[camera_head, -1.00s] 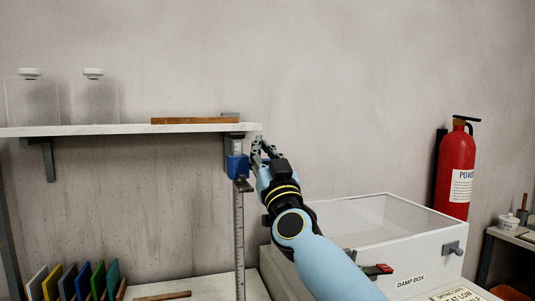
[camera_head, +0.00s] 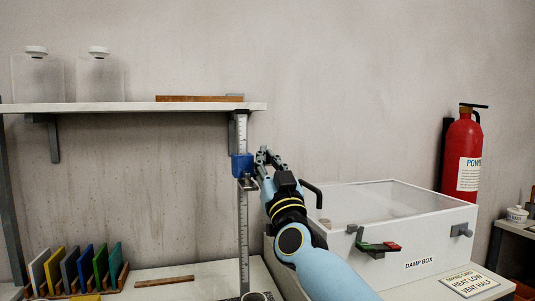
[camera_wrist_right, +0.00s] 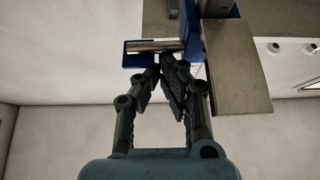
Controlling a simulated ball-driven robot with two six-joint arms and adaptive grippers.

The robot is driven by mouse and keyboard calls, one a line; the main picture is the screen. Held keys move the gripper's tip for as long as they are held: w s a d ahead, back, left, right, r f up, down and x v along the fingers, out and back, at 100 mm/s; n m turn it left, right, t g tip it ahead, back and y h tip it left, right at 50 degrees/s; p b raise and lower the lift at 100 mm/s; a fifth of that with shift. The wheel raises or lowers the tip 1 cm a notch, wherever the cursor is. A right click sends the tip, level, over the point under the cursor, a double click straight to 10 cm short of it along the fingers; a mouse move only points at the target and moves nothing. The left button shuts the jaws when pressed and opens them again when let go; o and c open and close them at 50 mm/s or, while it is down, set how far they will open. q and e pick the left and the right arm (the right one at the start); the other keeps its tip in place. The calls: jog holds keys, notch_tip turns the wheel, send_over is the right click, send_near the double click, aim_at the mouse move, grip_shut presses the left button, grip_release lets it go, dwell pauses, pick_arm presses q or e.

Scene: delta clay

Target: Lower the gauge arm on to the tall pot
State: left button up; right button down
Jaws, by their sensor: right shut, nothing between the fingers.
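The height gauge is an upright steel scale (camera_head: 243,220) with a blue slider (camera_head: 241,165) partway up and a small grey gauge arm (camera_head: 248,184) just below the slider. My right gripper (camera_head: 264,156) is shut and empty, right beside the slider. In the right wrist view its fingertips (camera_wrist_right: 166,62) are at a metal bar (camera_wrist_right: 155,46) on the blue slider (camera_wrist_right: 137,60); I cannot tell if they touch. A round rim (camera_head: 257,296), possibly the tall pot, shows at the bottom edge near the scale's foot, mostly cut off. My left gripper is not in view.
A wall shelf (camera_head: 130,107) carries two clear containers left of the scale. A white damp box (camera_head: 425,245) stands right of my right arm. Coloured tiles (camera_head: 78,268) stand in a rack at lower left. The wall beneath the shelf is clear.

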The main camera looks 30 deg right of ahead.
notch_tip(320, 180, down, 12)
jog(key=b, duration=0.7)
jog(key=shift+f, duration=0.15)
